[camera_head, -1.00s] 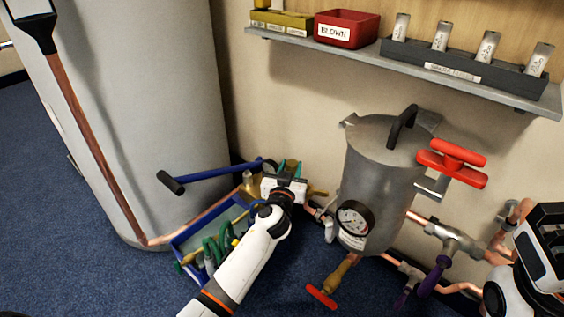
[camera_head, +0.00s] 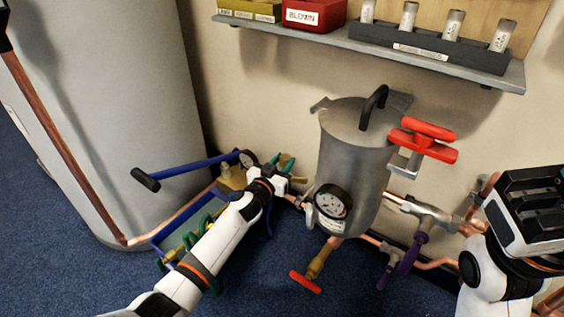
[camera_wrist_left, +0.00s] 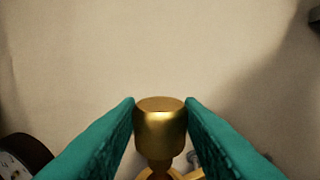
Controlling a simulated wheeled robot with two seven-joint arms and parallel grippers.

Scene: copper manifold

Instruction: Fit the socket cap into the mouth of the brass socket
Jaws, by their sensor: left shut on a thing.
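My left gripper (camera_head: 284,172) reaches in beside the grey pot, low near the wall. In the left wrist view its two teal fingers (camera_wrist_left: 160,112) are shut on a rounded brass piece with a flat top, which looks like the socket cap (camera_wrist_left: 160,130). The piece stands upright and narrows below. More brass (camera_wrist_left: 158,173) shows under it, perhaps the brass socket; I cannot tell whether they touch. In the head view my gripper hides most of this spot. My right gripper (camera_head: 530,195) is at the right edge, away from the work; its jaws are unclear.
A blue-handled lever (camera_head: 185,167) extends left of my left gripper. The grey pot (camera_head: 355,150) with its gauge (camera_head: 332,202) and red handle (camera_head: 424,140) stands to the right. A blue tray (camera_head: 170,230) lies under my left arm. A shelf (camera_head: 400,50) runs above.

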